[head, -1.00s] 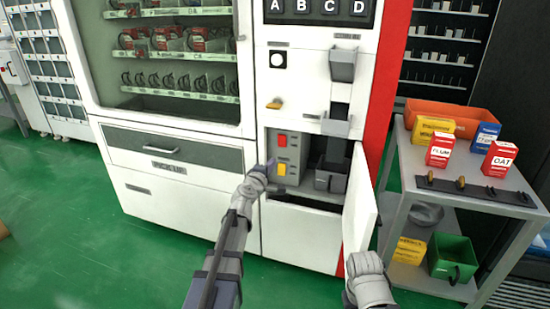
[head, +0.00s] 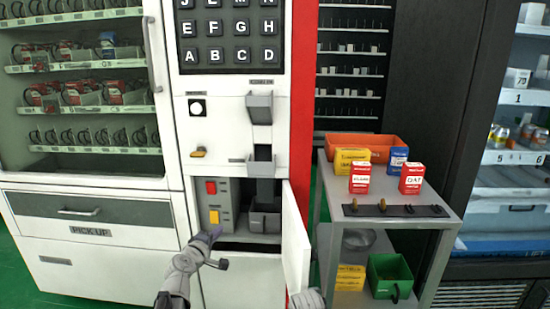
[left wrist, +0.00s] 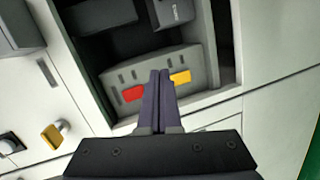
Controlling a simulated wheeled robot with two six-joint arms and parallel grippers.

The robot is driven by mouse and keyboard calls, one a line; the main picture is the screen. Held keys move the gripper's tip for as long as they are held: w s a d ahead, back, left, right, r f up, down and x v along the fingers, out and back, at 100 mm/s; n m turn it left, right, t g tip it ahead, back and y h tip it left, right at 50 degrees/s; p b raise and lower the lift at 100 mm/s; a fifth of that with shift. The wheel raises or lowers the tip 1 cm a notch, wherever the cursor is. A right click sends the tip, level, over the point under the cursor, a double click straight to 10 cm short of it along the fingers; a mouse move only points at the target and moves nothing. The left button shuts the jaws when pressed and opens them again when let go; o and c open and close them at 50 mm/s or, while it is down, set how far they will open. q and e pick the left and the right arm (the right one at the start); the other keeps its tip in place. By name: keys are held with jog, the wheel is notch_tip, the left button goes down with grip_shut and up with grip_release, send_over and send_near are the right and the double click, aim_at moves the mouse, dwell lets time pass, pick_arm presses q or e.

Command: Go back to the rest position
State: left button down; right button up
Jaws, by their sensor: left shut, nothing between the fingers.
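My left gripper (head: 210,238) is shut and empty, in front of the vending machine's open lower compartment, at its lower left in the head view. In the left wrist view its dark fingers (left wrist: 159,78) lie together. The compartment's grey panel has a red button (head: 211,187) and a yellow button (head: 214,217). In the left wrist view the red button (left wrist: 133,93) and yellow button (left wrist: 180,77) appear either side of the fingertips. Contact with the panel cannot be told. A small grey part of my right arm shows at the bottom edge, with no fingers visible.
The compartment's white door (head: 295,240) stands open. A grey cart (head: 440,210) at the right holds several boxes and an orange bin (head: 362,145); a green bin (head: 390,275) sits on its lower shelf. A refrigerated case (head: 500,190) stands farther right.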

pick_arm(q)
jog(key=s+d+f+m+g+h, duration=0.1)
jog(key=s+d+f+m+g, duration=0.4)
jog(key=d, duration=0.4)
jog(key=s+d+f+m+g+h, duration=0.2)
jog(key=s+d+f+m+g, duration=0.2)
jog(key=s+d+f+m, duration=0.35)
jog(key=s+f+m+g+y, duration=0.2)
jog(key=s+m+g+y, duration=0.1)
jog(key=s, duration=0.5)
jog(key=s+f+m+g+y, duration=0.3)
jog(key=s+y, duration=0.1)
jog(key=s, duration=0.5)
notch_tip(320, 180, up, 38)
jog(key=p, duration=3.7)
jog(key=shift+d+r+p, duration=0.15)
jog(key=shift+r+p, duration=0.05)
jog(key=shift+p, duration=0.2)
